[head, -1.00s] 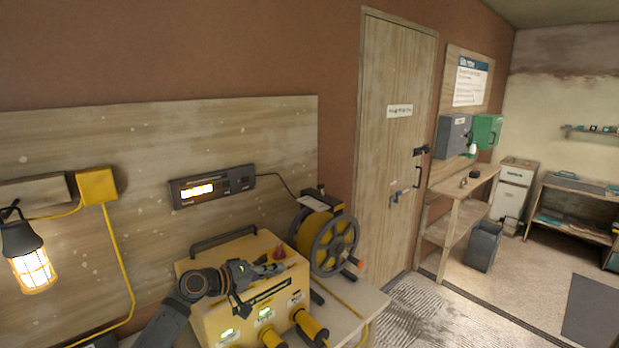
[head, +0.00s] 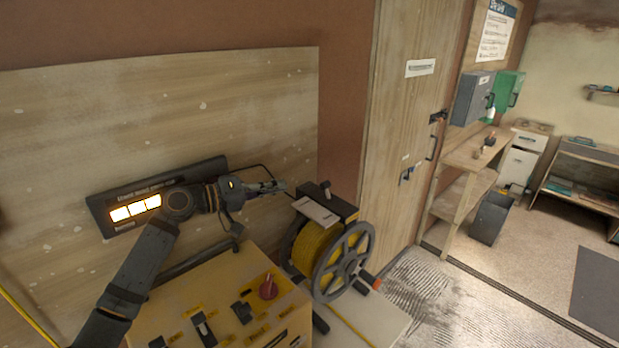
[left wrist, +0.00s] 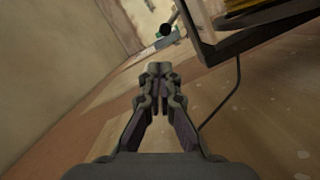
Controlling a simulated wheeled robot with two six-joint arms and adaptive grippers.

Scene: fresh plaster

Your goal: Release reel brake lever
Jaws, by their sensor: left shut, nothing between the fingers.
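The reel (head: 334,262) with yellow cable and a grey spoked wheel stands on the bench, right of the yellow box. A short dark lever (head: 326,190) sticks up from the top of its dark frame; I take it for the brake lever. My left gripper (head: 282,187) is shut and empty, just left of the lever and apart from it. In the left wrist view the closed fingertips (left wrist: 158,68) point towards a dark round knob (left wrist: 165,30), perhaps the lever's end. Part of the reel's frame (left wrist: 275,32) shows at upper right. My right gripper is out of view.
The yellow box (head: 215,315) with switches and a red knob (head: 268,287) lies below my left arm. A lit display (head: 135,208) is on the wall board behind the arm. A pale tag (head: 316,212) lies against the reel frame. A wooden door (head: 405,130) stands beyond.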

